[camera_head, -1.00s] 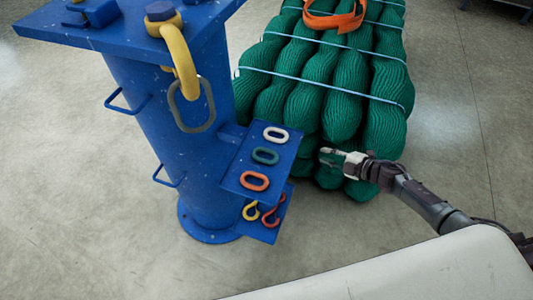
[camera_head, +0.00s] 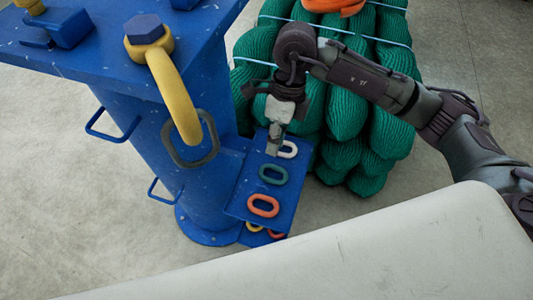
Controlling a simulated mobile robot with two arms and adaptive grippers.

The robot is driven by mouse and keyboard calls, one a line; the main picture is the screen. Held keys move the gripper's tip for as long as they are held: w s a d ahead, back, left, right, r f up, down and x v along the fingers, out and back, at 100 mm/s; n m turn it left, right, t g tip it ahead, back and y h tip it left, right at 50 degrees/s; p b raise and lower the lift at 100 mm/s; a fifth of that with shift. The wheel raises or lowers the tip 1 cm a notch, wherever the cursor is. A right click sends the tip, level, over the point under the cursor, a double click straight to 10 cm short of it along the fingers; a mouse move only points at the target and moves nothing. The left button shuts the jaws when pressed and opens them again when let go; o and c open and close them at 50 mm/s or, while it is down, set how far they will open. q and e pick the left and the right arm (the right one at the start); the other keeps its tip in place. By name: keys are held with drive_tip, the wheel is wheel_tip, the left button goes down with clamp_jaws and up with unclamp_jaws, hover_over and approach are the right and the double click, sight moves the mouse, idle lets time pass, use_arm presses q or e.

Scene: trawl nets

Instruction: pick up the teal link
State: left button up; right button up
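The teal link (camera_head: 273,174) lies flat on the blue shelf (camera_head: 240,203) on the side of the blue post. It is the middle of three links, between a white link (camera_head: 290,149) and an orange link (camera_head: 263,206). My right gripper (camera_head: 273,147) points down over the far end of the shelf, just beyond the teal link, and partly covers the white link. Its fingers are small and seen edge-on, so I cannot tell whether they are open or shut. The teal link is fully visible. My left gripper is not in view.
The blue post (camera_head: 195,190) carries a yellow shackle (camera_head: 175,95) with a grey ring (camera_head: 191,140) hanging close left of the shelf. A lower shelf holds hooks, mostly hidden. Green net bundles (camera_head: 345,120) stand behind. A white surface (camera_head: 340,255) fills the front.

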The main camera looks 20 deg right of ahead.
drive_tip(key=h, duration=0.1)
drive_tip(key=p, duration=0.1)
hover_over(269, 178)
drive_tip(key=d, duration=0.1)
drive_tip(key=shift+n+t, duration=0.3)
drive_tip(key=f, duration=0.7)
drive_tip(key=shift+w+d, duration=0.15)
drive_tip(key=shift+w, duration=0.15)
drive_tip(key=f, duration=0.2)
drive_tip(key=a+f+p, duration=0.1)
drive_tip(key=f, duration=0.1)
drive_tip(key=shift+s+f, duration=0.15)
drive_tip(key=shift+f, duration=0.1)
drive_tip(key=shift+f+p, duration=0.3)
drive_tip(key=shift+f, duration=0.25)
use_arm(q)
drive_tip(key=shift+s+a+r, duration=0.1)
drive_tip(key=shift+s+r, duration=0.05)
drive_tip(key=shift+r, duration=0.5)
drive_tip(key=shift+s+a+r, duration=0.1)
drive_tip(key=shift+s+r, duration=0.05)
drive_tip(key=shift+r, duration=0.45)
use_arm(e)
clamp_jaws()
